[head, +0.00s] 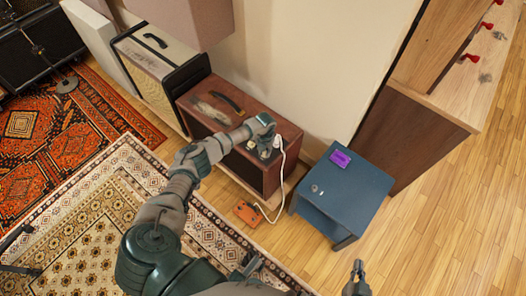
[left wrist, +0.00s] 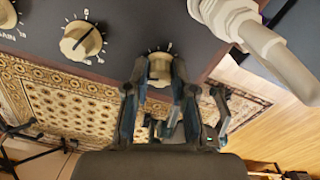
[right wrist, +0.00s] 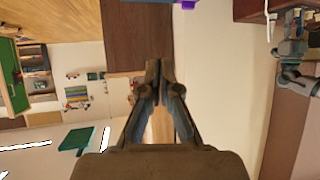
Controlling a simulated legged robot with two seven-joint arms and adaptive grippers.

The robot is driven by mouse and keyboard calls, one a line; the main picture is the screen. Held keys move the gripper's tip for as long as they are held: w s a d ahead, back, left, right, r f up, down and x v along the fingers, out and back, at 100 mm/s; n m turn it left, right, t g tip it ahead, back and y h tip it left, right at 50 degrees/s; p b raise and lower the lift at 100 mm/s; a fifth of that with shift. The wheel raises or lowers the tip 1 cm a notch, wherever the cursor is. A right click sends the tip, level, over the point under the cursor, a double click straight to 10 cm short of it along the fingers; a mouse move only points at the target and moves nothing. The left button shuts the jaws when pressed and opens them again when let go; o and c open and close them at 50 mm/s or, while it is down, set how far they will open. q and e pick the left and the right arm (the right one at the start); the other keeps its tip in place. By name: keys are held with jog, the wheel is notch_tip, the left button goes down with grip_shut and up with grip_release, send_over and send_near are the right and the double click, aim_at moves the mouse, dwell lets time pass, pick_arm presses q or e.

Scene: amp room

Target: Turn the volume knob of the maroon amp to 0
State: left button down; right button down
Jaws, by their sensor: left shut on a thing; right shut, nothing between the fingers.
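The maroon amp (head: 214,95) stands against the wall in the head view. My left gripper (head: 262,146) is over the right end of its top. In the left wrist view the amp's dark control panel (left wrist: 122,38) carries several cream knobs. My left gripper (left wrist: 160,88) is shut on the rightmost cream knob (left wrist: 160,68), its fingers on either side of it. I cannot read that knob's label or pointer. Another cream knob (left wrist: 82,42) is to its left. My right gripper (head: 357,270) is shut and empty over the floor; it also shows in the right wrist view (right wrist: 160,72).
A white cable plug (left wrist: 245,28) sits in the panel close to my left gripper. The cable runs to an orange pedal (head: 248,212) on the floor. A blue side table (head: 340,190) with a purple item (head: 340,158) stands right of the amp. A cream amp (head: 165,65) stands left.

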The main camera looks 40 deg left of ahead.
pick_arm(q)
jog(key=n+p, duration=0.1)
jog(key=n, duration=0.3)
jog(key=shift+w+r+p, duration=0.15)
jog(key=shift+r+p, duration=0.05)
jog(key=shift+p, duration=0.2)
jog(key=shift+n, duration=0.5)
pick_arm(e)
jog(key=s+d+f+g+h, duration=0.1)
jog(key=s+d+f+g, duration=0.1)
jog(key=s+f+g, duration=0.2)
jog(key=shift+s+d+g, duration=0.3)
jog(key=shift+s+g, duration=0.1)
jog(key=shift+s, duration=0.9)
pick_arm(q)
jog(key=c, duration=1)
grip_release()
jog(key=shift+f, duration=0.1)
jog(key=shift+o, duration=0.2)
jog(key=shift+f, duration=0.1)
pick_arm(e)
jog(key=shift+w, duration=0.1)
pick_arm(q)
notch_tip(320, 180, up, 12)
